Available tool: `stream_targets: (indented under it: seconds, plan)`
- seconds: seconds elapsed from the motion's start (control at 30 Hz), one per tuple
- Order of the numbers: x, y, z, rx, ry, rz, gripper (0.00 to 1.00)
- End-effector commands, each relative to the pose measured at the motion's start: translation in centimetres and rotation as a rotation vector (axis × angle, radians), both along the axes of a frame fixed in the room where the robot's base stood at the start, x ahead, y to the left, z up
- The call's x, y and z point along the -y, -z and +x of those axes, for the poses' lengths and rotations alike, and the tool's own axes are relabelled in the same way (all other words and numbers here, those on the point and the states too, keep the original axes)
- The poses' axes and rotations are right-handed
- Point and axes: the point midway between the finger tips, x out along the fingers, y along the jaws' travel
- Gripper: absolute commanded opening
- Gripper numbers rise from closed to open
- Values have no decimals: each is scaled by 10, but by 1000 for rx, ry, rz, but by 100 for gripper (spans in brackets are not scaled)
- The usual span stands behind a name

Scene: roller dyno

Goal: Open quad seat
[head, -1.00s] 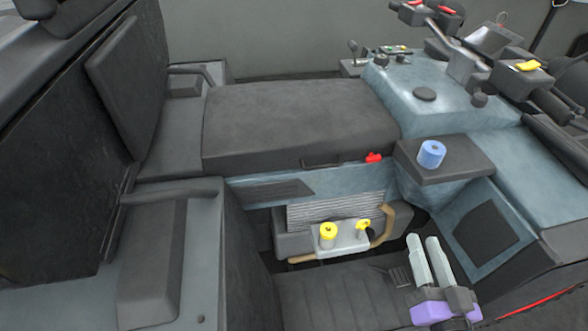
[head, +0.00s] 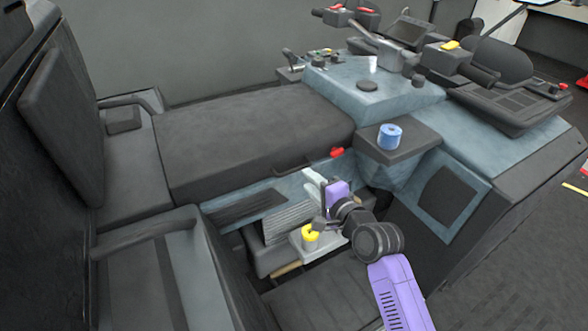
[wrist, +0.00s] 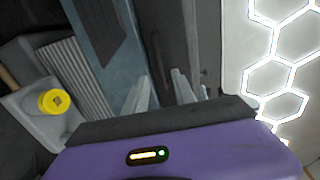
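The quad seat (head: 250,130) is a long dark cushion between the seat back and the handlebars in the head view. It lies flat and closed. A thin dark handle (head: 290,166) is on its lower front edge. A red latch (head: 337,152) is at the right end of that edge. My gripper (head: 312,180) is just below and in front of this edge, between handle and latch. In the wrist view the pale fingers (wrist: 160,90) stand apart with a gap between them, pointing at the dark seat side. I see nothing held; contact with the seat cannot be told.
A blue roll (head: 389,136) stands on a dark ledge right of the seat. A yellow-topped item (head: 310,236) sits on a grey tray under my gripper; it also shows in the wrist view (wrist: 54,102). An armrest (head: 145,232) is at the left.

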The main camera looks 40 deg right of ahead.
Motion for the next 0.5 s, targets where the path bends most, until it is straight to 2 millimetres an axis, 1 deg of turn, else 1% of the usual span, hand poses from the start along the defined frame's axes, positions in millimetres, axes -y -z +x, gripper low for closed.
stream_targets:
  seconds: [0.1, 0.3, 0.4, 0.5]
  plan:
    - [5, 2, 18, 2, -1, -1, 32]
    - [13, 9, 46, 2, 0, -3, 32]
    - [16, 11, 55, 1, -1, -3, 32]
    - [17, 13, 61, 0, -1, -4, 32]
